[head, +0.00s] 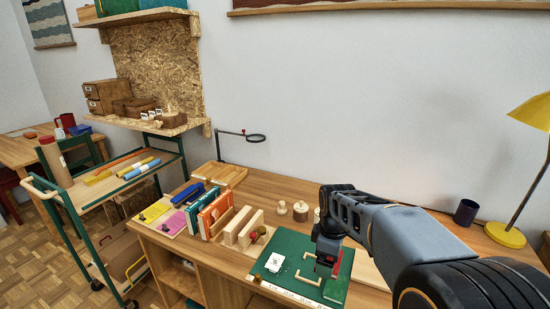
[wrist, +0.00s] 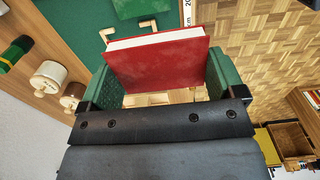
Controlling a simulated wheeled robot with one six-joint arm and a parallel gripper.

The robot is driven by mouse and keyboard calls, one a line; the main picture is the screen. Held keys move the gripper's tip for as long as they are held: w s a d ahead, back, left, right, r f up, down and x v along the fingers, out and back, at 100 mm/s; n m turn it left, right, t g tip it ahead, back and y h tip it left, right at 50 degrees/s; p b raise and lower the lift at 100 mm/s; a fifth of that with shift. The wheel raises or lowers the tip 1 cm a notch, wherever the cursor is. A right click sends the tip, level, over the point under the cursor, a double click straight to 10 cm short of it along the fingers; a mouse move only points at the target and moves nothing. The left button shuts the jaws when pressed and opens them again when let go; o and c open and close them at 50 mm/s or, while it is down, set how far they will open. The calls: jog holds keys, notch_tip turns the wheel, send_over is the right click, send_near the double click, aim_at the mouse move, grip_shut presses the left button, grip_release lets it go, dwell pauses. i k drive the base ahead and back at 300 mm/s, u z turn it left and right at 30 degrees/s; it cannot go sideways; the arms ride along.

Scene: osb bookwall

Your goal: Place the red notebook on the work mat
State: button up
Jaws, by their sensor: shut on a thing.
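The red notebook (wrist: 160,60) is gripped between the green-padded fingers of my gripper (wrist: 157,80) in the wrist view, with its pale page edge on the far side. The mat also shows beyond the notebook in the wrist view (wrist: 72,18). I cannot tell whether the notebook touches the mat.
A yellow lamp (head: 505,235) and dark cup (head: 466,212) are at right.

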aim_at(312, 270)
jog(key=k, duration=0.95)
